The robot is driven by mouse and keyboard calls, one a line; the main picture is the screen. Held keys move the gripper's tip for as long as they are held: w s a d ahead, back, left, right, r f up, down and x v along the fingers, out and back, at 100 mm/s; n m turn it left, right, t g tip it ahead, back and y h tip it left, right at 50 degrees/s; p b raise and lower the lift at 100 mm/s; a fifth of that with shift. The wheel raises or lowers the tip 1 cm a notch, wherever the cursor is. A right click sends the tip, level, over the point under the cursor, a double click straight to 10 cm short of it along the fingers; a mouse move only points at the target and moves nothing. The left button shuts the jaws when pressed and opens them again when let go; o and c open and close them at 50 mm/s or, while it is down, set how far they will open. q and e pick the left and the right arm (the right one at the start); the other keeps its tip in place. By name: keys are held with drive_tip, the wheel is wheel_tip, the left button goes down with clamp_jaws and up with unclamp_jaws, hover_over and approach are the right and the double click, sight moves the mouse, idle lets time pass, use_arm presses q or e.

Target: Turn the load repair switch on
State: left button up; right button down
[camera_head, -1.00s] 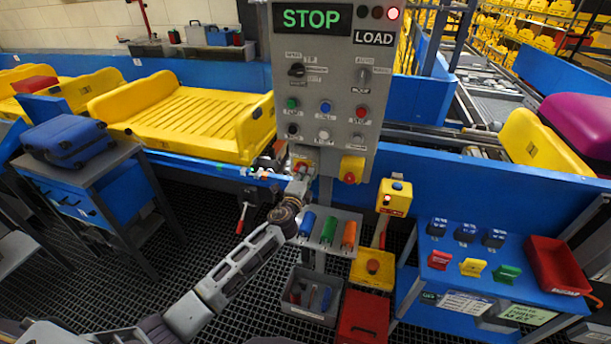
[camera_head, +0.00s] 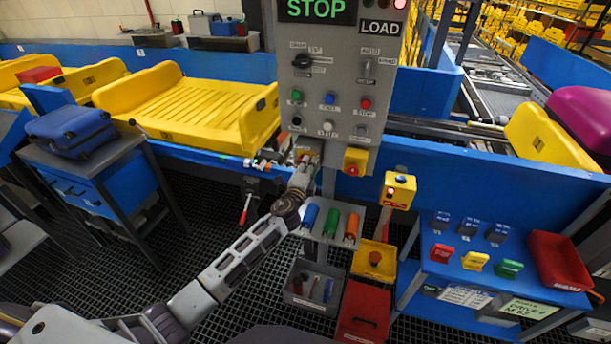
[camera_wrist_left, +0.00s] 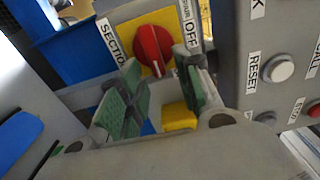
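A red rotary switch (camera_wrist_left: 153,48) sits on a yellow plate in the left wrist view, with a partly hidden "SECTION" label on its left and an "OFF" label on its right. A small pale mark shows at the knob's lower edge. My left gripper (camera_wrist_left: 160,80) is open, with its green-padded fingers apart just before the knob and nothing held. In the head view the left gripper (camera_head: 305,165) is at the lower left of the grey control panel (camera_head: 335,110), covering most of this switch. The panel carries a "LOAD" sign (camera_head: 380,28). My right gripper is out of view.
A yellow box with a red button (camera_head: 355,161) is on the panel's lower right. Below are a rack of coloured cylinders (camera_head: 331,222), a grey bin (camera_head: 313,289) and a red box (camera_head: 363,312). A reset button (camera_wrist_left: 280,68) is right of the gripper.

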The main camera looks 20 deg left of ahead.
use_arm(q)
drive_tip(key=s, duration=1.2)
drive_tip(key=shift+a, duration=0.2)
idle(0.4)
idle(0.5)
drive_tip(key=s+a+f+n+g, duration=0.2)
drive_tip(key=f, duration=0.8)
drive_tip(key=s+a+f+n+g+y, duration=0.1)
drive_tip(key=s+a+f+g, duration=0.1)
drive_tip(key=f, duration=0.8)
drive_tip(key=s+a+f+n+g, duration=0.2)
drive_tip(key=s+f, duration=0.1)
drive_tip(key=f, duration=0.8)
drive_tip(key=s+a+f+n+g, duration=0.2)
drive_tip(key=s+f+n+g, duration=0.25)
drive_tip(key=s+f, duration=1.15)
drive_tip(key=s+f+n+g, duration=0.2)
drive_tip(key=s+f, duration=0.3)
drive_tip(key=s, duration=0.5)
drive_tip(key=s+f+n+g, duration=0.2)
drive_tip(key=s+f, duration=0.4)
drive_tip(key=s, duration=0.4)
drive_tip(key=s+f+n+g, duration=0.2)
drive_tip(key=s+f, duration=0.4)
drive_tip(key=s, duration=0.4)
drive_tip(key=shift+s+d+n, duration=0.35)
drive_tip(key=shift+s, duration=0.05)
